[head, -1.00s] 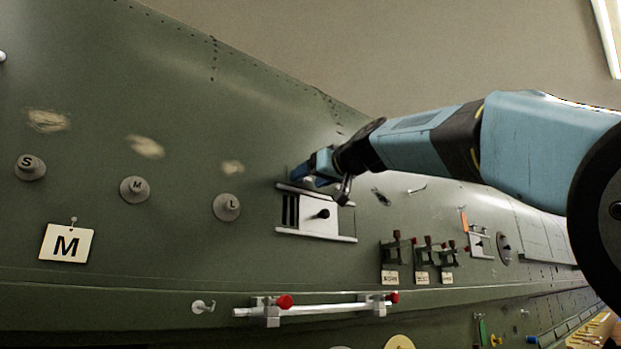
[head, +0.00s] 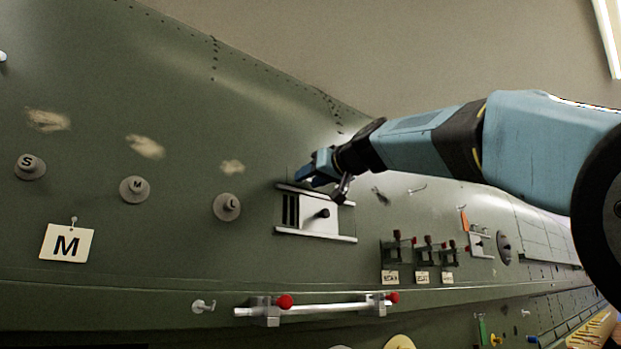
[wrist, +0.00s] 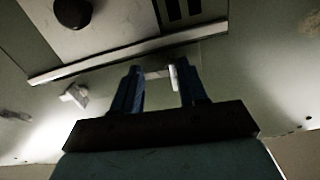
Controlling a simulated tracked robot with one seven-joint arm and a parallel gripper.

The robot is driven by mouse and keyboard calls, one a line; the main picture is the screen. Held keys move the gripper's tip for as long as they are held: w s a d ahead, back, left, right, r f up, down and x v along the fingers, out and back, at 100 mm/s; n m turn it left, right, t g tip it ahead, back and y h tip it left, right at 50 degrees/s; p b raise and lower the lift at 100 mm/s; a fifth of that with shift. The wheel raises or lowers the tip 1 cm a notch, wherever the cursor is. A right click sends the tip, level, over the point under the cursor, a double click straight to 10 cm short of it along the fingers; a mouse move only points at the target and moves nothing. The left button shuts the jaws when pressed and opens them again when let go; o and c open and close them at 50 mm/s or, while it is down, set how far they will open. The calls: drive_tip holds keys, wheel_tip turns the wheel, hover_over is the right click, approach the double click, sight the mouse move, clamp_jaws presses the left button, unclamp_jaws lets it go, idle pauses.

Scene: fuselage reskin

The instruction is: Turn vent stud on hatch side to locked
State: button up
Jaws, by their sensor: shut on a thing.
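My gripper (head: 306,178) is at the panel just above the hatch's upper rail in the head view. In the wrist view its two blue fingers (wrist: 160,76) are shut on a small pale piece, the vent stud (wrist: 157,73), beside the hatch rail. The fingers hide most of the stud, and I cannot read any locked mark or its turn angle. The hatch (head: 305,221) is a pale plate with dark slots and a black knob (head: 322,213), between two rails. It also shows at the top of the wrist view (wrist: 110,30).
A white bar with red knobs (head: 320,310) runs below. Several dark clamps (head: 397,250) stand to the right. A small pale fitting (wrist: 75,95) is near the fingers.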

drive_tip(key=shift+m, duration=0.3)
drive_tip(key=o, duration=1.1)
drive_tip(key=shift+c, duration=0.2)
drive_tip(key=v, duration=1.3)
drive_tip(key=shift+s+d, duration=0.25)
drive_tip(key=shift+s, duration=0.1)
drive_tip(key=shift+f, duration=0.1)
